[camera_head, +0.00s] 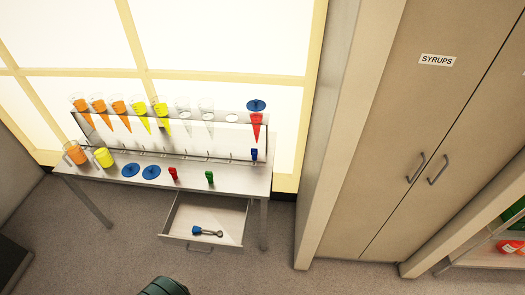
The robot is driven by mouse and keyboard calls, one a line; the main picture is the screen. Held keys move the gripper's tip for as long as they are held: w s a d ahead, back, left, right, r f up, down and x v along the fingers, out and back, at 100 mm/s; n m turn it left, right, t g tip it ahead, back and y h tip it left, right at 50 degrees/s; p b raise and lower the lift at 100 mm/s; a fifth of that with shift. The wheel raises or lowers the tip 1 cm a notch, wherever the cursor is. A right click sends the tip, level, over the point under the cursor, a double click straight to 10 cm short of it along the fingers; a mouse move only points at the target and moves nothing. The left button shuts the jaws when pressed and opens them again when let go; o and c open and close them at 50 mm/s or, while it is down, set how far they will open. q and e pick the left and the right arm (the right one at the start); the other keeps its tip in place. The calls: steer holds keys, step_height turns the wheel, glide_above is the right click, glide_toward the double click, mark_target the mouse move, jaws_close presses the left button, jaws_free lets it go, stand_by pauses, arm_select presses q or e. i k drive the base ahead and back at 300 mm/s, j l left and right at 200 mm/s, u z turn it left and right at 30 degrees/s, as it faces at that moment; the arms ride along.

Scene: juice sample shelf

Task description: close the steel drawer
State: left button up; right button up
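The steel drawer (178,223) is pulled out below the right part of a steel table (230,180). Its front panel with a bar handle (199,249) faces toward me. A small tool with a blue end and a metal part (207,232) lies inside the drawer. Neither of my grippers shows in this view.
The table bears orange and yellow jugs, blue discs, small red and green items, and a rack of colored cones (162,110). A tall cabinet labelled SYRUPS (410,130) stands to the right. Floor (260,275) in front of the drawer is clear. A dark green rounded shape shows at the bottom edge.

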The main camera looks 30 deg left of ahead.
mark_target(228, 214)
steer(key=k+j+u, duration=0.15)
steer(key=u, duration=1.7)
